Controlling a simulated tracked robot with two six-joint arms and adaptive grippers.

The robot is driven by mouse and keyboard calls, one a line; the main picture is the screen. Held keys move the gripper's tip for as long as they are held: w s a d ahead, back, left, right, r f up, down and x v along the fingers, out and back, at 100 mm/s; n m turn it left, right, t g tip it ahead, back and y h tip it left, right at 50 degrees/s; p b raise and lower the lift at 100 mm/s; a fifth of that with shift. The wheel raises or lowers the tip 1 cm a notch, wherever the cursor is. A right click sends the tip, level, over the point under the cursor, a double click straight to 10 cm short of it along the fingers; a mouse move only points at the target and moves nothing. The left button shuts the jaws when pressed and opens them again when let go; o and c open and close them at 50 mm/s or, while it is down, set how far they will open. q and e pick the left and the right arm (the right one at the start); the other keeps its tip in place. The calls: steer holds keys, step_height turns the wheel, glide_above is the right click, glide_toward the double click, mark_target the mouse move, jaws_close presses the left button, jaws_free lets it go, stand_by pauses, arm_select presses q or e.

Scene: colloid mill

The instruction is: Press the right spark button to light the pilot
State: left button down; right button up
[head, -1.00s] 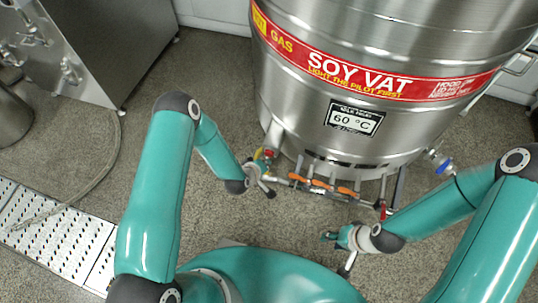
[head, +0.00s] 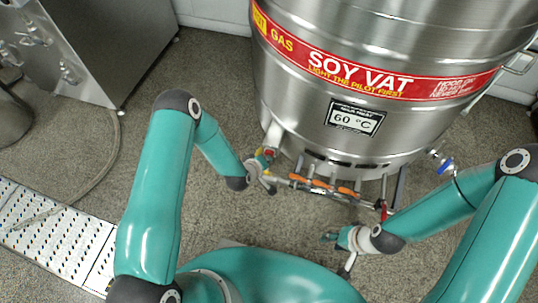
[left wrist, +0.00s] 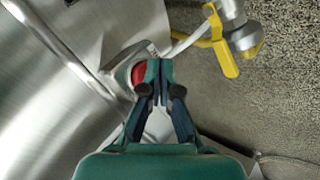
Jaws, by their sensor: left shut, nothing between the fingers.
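A red round button (left wrist: 139,74) sits in a metal housing at the vat's lower left. It also shows as a small red spot in the head view (head: 270,153). My left gripper (left wrist: 156,66) is shut and empty, its tips overlapping the button's right edge in the left wrist view. I cannot tell whether they touch it. In the head view my left gripper (head: 267,170) is at the left end of the burner pipe. Another small red part (head: 383,208) is at the pipe's right end. My right gripper (head: 331,237) is low in front of the pipe, its jaws too small to read.
The steel soy vat (head: 370,60) stands behind. Orange-handled valves (head: 318,184) line the pipe in front of it. A yellow-handled valve (left wrist: 224,50) is right of the left fingertips. A blue-handled tap (head: 446,166) is on the right.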

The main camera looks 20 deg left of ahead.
arm_select(q)
steer(key=shift+w, duration=0.25)
steer(key=shift+s, duration=0.15)
stand_by(0.4)
steer(key=shift+s, duration=0.75)
steer(key=shift+s+a+p, duration=0.1)
steer(key=shift+s+p, duration=0.35)
steer(key=shift+s, duration=2.05)
